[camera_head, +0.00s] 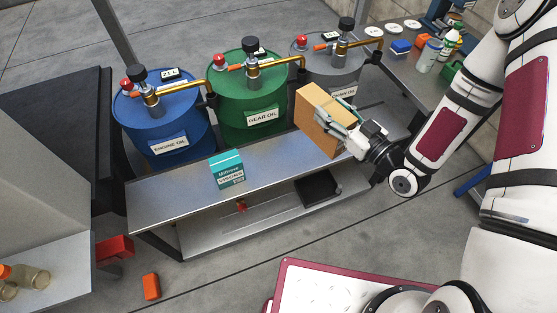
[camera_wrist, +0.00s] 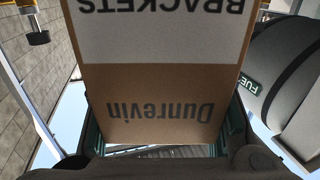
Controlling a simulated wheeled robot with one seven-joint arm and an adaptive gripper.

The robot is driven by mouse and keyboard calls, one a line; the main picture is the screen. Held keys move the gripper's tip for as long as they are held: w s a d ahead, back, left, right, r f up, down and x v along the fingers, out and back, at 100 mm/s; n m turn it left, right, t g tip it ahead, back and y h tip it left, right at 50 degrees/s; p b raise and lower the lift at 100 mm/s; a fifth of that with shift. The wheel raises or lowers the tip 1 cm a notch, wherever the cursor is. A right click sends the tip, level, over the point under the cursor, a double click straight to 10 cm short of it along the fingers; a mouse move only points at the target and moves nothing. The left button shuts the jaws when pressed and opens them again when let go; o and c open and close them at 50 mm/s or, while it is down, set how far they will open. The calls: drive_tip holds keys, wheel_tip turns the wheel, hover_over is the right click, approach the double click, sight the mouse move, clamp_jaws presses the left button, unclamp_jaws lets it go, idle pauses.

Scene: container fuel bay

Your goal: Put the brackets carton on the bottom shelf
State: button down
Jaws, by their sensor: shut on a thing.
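My gripper (camera_head: 345,133) is shut on the brackets carton (camera_head: 318,118), a brown box. The carton is held tilted over the right part of the metal rack's top shelf, in front of the drums. In the wrist view the carton (camera_wrist: 160,90) fills the middle, with "BRACKETS" and "Dunrevin" upside down, and the gripper fingers are at its two sides. The bottom shelf (camera_head: 215,232) of the rack shows below the top shelf (camera_head: 165,197). Whether the carton touches the top shelf cannot be told.
A teal washers carton (camera_head: 226,170) stands on the top shelf. A black tray (camera_head: 318,188) lies at the right of the bottom shelf, and a small red item (camera_head: 241,206) is near its middle. Blue (camera_head: 165,125), green (camera_head: 249,95) and grey (camera_head: 335,68) drums stand behind.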

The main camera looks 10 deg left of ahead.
sight(315, 140)
drive_tip(key=s+a+f+n+g+y+b, duration=0.1)
drive_tip(key=f+b, duration=0.1)
drive_tip(key=s+a+f+n+g+b, duration=0.1)
drive_tip(key=f+b, duration=0.2)
drive_tip(key=s+a+f+n+g+y+b, duration=0.1)
drive_tip(key=s+f+g+b, duration=0.1)
drive_tip(key=b, duration=0.1)
drive_tip(key=shift+f+y, duration=0.2)
drive_tip(key=shift+y, duration=0.1)
drive_tip(key=s+a+f+n+g+y+b, duration=0.1)
drive_tip(key=s+a+f+n+g+b, duration=0.15)
drive_tip(key=s+f+g+b, duration=0.35)
drive_tip(key=w+a+f+b, duration=0.2)
drive_tip(key=w+b, duration=0.1)
drive_tip(key=w, duration=0.4)
drive_tip(key=w+a+f+t+b, duration=0.1)
drive_tip(key=w+a+f+b, duration=0.1)
drive_tip(key=w, duration=0.5)
drive_tip(key=shift+w+a+f+t+b, duration=0.25)
drive_tip(key=shift+a+b, duration=0.25)
drive_tip(key=shift+b, duration=0.55)
drive_tip(key=shift+n, duration=0.25)
drive_tip(key=shift+f, duration=0.1)
drive_tip(key=c, duration=0.6)
unclamp_jaws()
drive_tip(key=shift+c, duration=0.2)
